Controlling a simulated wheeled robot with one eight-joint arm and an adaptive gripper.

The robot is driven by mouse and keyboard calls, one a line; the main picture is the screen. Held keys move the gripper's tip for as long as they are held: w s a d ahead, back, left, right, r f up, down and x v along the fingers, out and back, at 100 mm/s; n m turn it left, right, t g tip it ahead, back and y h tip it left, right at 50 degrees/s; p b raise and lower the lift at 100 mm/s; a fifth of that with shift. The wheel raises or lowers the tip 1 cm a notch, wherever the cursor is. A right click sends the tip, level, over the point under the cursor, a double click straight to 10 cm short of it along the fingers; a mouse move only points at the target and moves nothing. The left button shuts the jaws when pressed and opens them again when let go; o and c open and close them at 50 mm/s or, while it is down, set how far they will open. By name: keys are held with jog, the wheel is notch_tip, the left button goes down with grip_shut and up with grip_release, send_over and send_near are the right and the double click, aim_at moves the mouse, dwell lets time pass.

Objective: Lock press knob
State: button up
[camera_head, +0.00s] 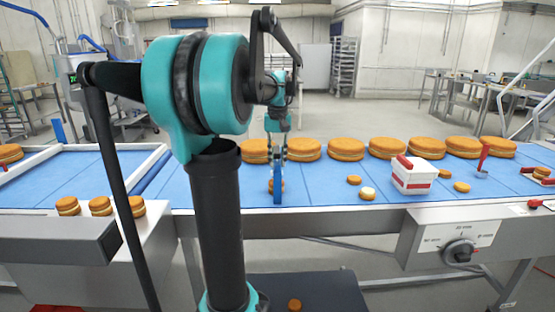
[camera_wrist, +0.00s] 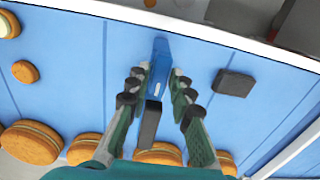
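My gripper (camera_head: 277,165) points down over the blue belt, left of and apart from the knob. The knob is outside the wrist view.
Orange-brown cakes (camera_head: 346,149) line the belt's far side. A white-and-red box (camera_head: 413,178), small cakes (camera_head: 367,193) and a red-handled tool (camera_head: 482,158) are on the right. A dark block (camera_wrist: 235,82) lies on the belt. Small stacked cakes (camera_head: 100,205) stand left.

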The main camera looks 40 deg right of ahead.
grip_shut()
jog(key=shift+m, duration=0.3)
jog(key=m, duration=0.3)
jog(key=shift+m, duration=0.4)
jog(key=m, duration=0.9)
jog(key=shift+m, duration=2.3)
